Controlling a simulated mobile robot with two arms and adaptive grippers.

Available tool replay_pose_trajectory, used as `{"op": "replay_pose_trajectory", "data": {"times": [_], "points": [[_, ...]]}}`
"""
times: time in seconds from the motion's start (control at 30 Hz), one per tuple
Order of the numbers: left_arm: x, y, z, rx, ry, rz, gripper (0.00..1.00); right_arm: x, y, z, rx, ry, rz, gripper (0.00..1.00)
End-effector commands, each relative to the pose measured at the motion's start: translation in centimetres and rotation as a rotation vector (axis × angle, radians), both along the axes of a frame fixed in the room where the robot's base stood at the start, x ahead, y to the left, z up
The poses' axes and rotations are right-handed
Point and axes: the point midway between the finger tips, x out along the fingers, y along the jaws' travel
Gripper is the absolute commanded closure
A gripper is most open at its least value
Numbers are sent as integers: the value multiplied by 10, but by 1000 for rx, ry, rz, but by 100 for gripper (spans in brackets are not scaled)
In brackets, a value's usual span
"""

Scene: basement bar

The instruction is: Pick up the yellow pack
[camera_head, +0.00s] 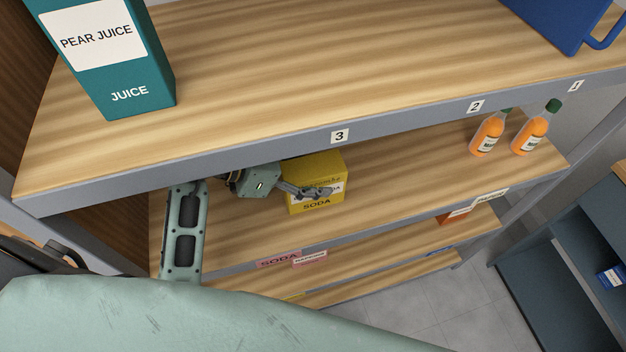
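The yellow pack (322,166) is a box marked SODA, standing on the second shelf down, below the label 3. My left gripper (318,192) reaches in from the left under the top shelf, and its fingers lie across the front of the pack, covering part of its print. I cannot tell whether the fingers touch the pack or how far apart they are. My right gripper is not in view.
The top shelf edge (240,152) overhangs the pack. A teal pear juice carton (115,75) and a blue container (560,22) stand on top. Two orange bottles (488,134) stand at the right of the pack's shelf, with bare wood (410,170) between. Lower shelves hold other packs.

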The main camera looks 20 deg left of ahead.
Motion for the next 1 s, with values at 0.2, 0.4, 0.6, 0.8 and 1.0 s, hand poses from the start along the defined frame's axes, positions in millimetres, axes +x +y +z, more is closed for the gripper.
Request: {"op": "replay_pose_trajectory", "data": {"times": [0.2, 0.4, 0.6, 0.8, 1.0], "points": [[0, 0, 0, 0, 0, 0, 48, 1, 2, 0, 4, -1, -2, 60], [0, 0, 0, 0, 0, 0, 66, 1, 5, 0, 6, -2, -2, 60], [0, 0, 0, 0, 0, 0, 83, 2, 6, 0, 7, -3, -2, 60], [0, 0, 0, 0, 0, 0, 100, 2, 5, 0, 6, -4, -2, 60], [0, 0, 3, -3, -6, -1, 100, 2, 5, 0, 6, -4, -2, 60]]}}
